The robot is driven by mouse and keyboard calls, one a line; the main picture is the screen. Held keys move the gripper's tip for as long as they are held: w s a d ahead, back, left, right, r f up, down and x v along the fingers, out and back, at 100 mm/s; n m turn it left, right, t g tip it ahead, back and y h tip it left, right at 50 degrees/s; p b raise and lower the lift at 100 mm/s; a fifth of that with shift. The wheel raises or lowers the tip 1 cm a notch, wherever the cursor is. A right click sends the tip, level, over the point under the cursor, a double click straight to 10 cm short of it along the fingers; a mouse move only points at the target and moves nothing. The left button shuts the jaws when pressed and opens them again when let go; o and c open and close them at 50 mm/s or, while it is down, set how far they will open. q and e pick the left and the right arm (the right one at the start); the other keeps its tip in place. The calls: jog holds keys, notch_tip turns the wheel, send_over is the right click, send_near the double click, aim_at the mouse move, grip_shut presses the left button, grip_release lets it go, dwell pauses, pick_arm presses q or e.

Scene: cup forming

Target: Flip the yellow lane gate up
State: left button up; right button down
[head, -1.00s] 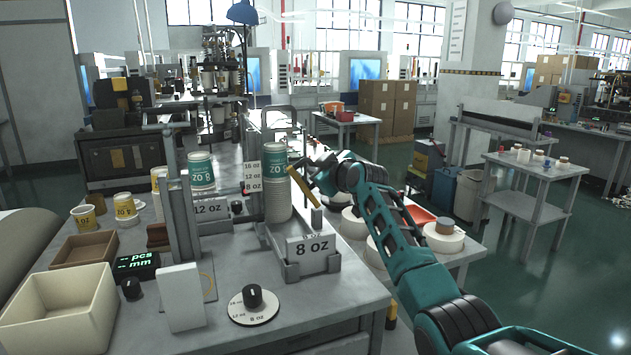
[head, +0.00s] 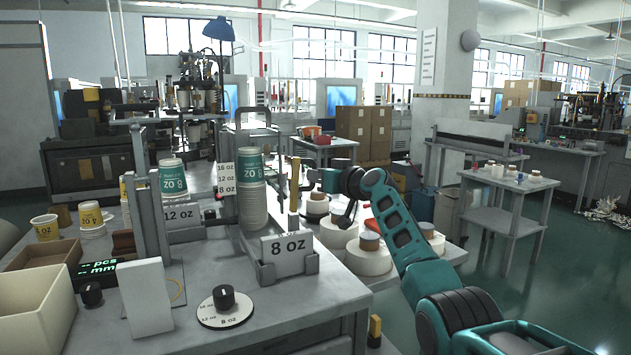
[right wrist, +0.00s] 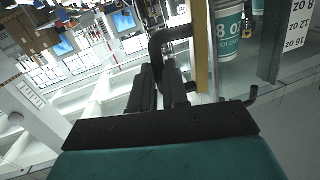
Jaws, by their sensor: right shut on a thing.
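The yellow lane gate (head: 294,184) stands nearly upright at the right side of the lane with the 8 oz sign (head: 289,245). My right gripper (head: 308,184) is just to its right. In the right wrist view the yellow gate (right wrist: 201,45) runs beside a dark bent handle (right wrist: 168,38), which appears joined to it. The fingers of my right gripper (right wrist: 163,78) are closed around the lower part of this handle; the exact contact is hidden. My left gripper is not in view.
A stack of 8 oz cups (head: 251,190) stands in the lane left of the gate. A dial (head: 224,302) and a white block (head: 146,298) are at the table's front. Paper rolls (head: 368,256) sit to the right, under my arm.

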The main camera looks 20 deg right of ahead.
jog(key=shift+d, duration=0.1)
dwell(0.4)
jog(key=c, duration=1.1)
grip_release()
jog(key=v, duration=1.3)
jog(key=shift+f+p, duration=0.15)
jog(key=shift+p, duration=0.2)
